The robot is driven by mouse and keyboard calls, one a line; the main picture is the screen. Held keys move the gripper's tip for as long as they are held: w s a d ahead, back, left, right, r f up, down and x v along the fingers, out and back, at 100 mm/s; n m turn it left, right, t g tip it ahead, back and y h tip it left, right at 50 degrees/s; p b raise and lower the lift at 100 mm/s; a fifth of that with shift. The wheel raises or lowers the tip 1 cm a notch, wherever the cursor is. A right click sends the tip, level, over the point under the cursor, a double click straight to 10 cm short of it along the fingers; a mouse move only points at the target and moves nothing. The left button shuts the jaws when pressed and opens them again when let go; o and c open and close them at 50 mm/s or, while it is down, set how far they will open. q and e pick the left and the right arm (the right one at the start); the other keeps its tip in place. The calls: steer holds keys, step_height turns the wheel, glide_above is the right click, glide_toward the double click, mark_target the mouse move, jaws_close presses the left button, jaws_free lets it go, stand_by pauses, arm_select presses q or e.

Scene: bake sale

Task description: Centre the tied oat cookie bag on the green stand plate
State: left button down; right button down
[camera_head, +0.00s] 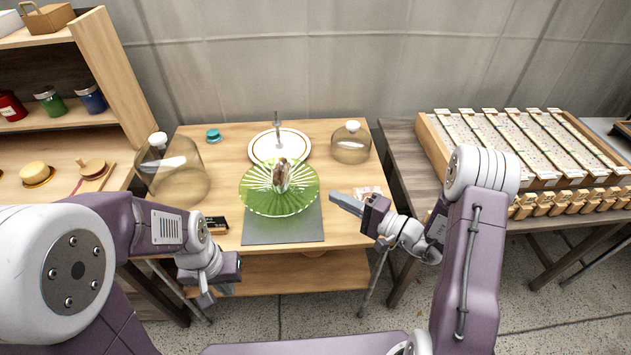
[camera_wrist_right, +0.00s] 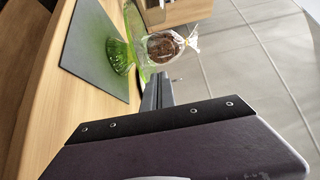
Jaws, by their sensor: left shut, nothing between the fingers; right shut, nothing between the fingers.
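The green stand plate (camera_head: 258,201) is a wide, ribbed glass plate on a foot, standing on a grey mat. The tied oat cookie bag (camera_head: 280,177), clear with a brown cookie, stands upright near the plate's middle; its exact offset is hard to tell. In the right wrist view the bag (camera_wrist_right: 163,46) rests above the green stand (camera_wrist_right: 118,52), its tied top away from the plate. My right gripper (camera_head: 345,203) is shut and empty, right of the plate and apart from it. My left gripper (camera_head: 208,297) is shut and empty, low in front of the table's left edge.
The grey mat (camera_head: 283,232) lies under the stand. A white plate with a post (camera_head: 265,150) is behind it. Glass domes stand at left (camera_head: 180,178) and back right (camera_head: 351,147). A dark box (camera_head: 216,225) lies left of the mat. A packet (camera_head: 369,192) is beyond my right gripper.

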steer(key=w+d+t, duration=0.1)
steer(key=d, duration=0.1)
glide_toward(290, 173)
steer(key=w, duration=0.2)
steer(key=w+a, duration=0.1)
steer(key=w, duration=0.1)
steer(key=shift+r+p, duration=0.3)
steer(key=shift+r, duration=0.05)
steer(key=a, duration=0.2)
steer(key=shift+s+a, duration=0.1)
steer(key=shift+a, duration=0.2)
steer(key=shift+a+h, duration=0.3)
steer(key=shift+a, duration=0.3)
arm_select(q)
steer(key=shift+w+a+r+t, duration=0.2)
steer(key=shift+w+r+t, duration=0.15)
steer(key=shift+r, duration=0.25)
